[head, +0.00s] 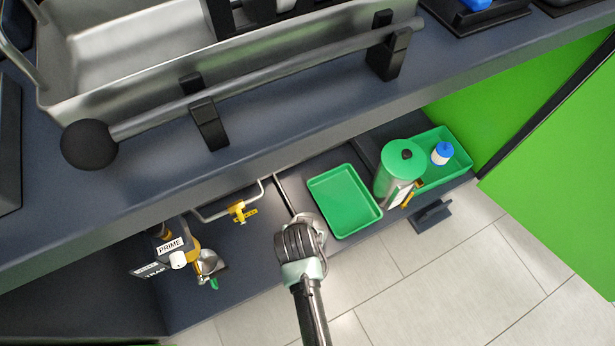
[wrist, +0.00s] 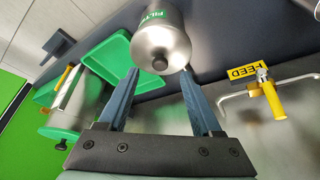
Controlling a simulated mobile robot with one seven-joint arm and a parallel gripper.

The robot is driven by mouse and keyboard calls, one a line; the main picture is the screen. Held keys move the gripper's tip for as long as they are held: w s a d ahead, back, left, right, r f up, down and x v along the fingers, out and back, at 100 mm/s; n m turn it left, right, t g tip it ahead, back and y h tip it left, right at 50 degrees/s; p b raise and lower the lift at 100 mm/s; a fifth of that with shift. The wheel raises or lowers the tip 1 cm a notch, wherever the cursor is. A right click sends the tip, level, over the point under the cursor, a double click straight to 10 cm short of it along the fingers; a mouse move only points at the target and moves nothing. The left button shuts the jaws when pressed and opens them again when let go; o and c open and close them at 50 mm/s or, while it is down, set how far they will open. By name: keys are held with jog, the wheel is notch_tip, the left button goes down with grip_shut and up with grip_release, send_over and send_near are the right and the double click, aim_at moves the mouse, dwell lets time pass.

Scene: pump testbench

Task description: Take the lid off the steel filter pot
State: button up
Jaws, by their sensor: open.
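The steel filter pot (wrist: 157,22) shows at the top of the wrist view, with a green label on its side. Its lid (wrist: 178,58) faces my gripper and has a small dark round knob (wrist: 160,63). My gripper (wrist: 158,72) is open and empty, and the knob appears between its fingertips. I cannot tell whether the fingers have reached past the knob. In the head view my gripper (head: 302,222) covers most of the pot; only a bit of steel (head: 320,226) shows beside it.
An empty green tray (head: 345,200) lies right of the pot. Beyond it stand a green-lidded canister (head: 401,165) and a green bin (head: 452,165) holding a blue-capped bottle (head: 441,153). A yellow-handled feed valve (wrist: 275,98) and pipe stand left of the pot. The bench (head: 300,105) overhangs the shelf.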

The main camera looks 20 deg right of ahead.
jog(key=b+x, duration=0.4)
jog(key=x, duration=0.1)
jog(key=shift+w+d, duration=0.1)
jog(key=shift+w, duration=0.05)
jog(key=shift+c, duration=0.3)
grip_shut()
jog(key=shift+r, duration=0.1)
